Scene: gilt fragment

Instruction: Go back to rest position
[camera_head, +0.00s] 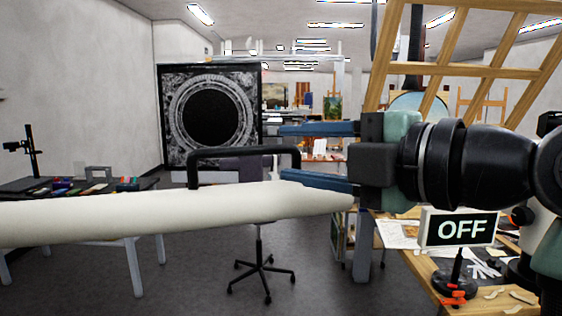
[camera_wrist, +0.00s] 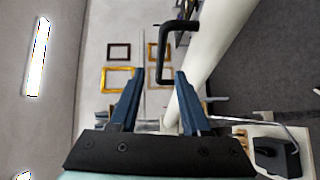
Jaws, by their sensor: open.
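My gripper (camera_head: 283,152) reaches in from the right in the head view, its two blue fingers pointing left and spread apart. In the wrist view my gripper (camera_wrist: 159,74) also shows open, with nothing clamped. A long white tapered form (camera_head: 150,211) crosses the head view from the left edge to below the fingers. A black bar shaped like a handle (camera_head: 245,151) rises above it, its right end showing near the fingertips. In the wrist view the black handle (camera_wrist: 163,68) appears partly between the fingertips, beside the white form (camera_wrist: 207,45). I cannot tell whether anything touches.
A workbench (camera_head: 431,271) at lower right carries papers, tools and an OFF sign (camera_head: 459,229). A wooden easel frame (camera_head: 475,71) stands above it. A dark table (camera_head: 85,188) is at left, a wheeled chair (camera_head: 262,269) in the middle. Dark floor is open around the chair.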

